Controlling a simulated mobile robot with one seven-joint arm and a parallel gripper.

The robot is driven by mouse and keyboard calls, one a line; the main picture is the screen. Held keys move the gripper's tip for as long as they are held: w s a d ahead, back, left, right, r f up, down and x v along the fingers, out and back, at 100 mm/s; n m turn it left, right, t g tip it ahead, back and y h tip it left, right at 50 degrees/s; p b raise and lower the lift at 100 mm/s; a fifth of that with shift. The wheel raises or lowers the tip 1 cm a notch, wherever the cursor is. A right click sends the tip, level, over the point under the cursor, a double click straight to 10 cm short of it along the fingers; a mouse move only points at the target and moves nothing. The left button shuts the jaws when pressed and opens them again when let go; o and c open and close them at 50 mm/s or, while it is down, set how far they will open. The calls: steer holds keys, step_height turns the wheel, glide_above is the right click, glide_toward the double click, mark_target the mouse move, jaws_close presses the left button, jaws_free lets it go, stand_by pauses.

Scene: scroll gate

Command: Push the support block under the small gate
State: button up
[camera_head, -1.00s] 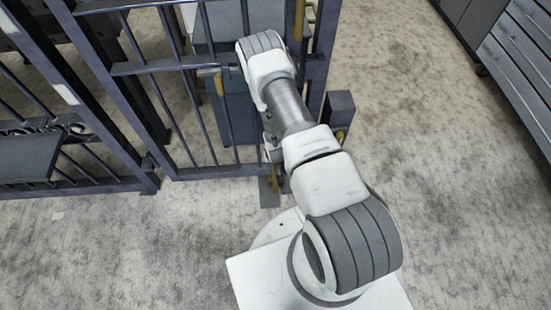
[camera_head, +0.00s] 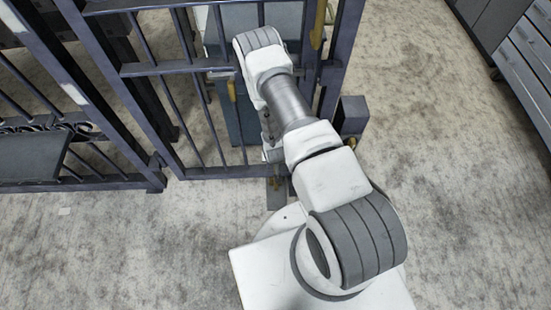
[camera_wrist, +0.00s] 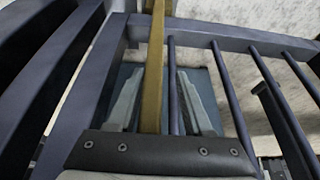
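The small gate (camera_head: 186,68) is a dark blue-grey barred frame at the upper left of the head view; its bars also fill the wrist view (camera_wrist: 240,100). My gripper shows in the wrist view (camera_wrist: 160,74) with its two pale fingers apart. A long brass-coloured bar and a thin dark bar appear between the fingers; I cannot tell whether they touch. In the head view my arm reaches to the gate's right side and largely hides the gripper. A flat grey piece (camera_head: 276,196) lies on the floor by the gate's lower right. I cannot clearly identify the support block.
A dark square post (camera_head: 352,112) stands right of the gate. A blue-grey box (camera_head: 240,112) is behind the bars. A larger gate section (camera_head: 60,165) stands at the left. Grey drawers (camera_head: 520,60) are at the upper right. The floor between is clear.

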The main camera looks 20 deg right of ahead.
steer(key=shift+s+d, duration=0.1)
steer(key=shift+s, duration=0.05)
steer(key=p+v, duration=0.6)
steer(key=v, duration=1.1)
steer(key=shift+r+p, duration=0.2)
steer(key=shift+p, duration=0.15)
steer(key=shift+s, duration=0.1)
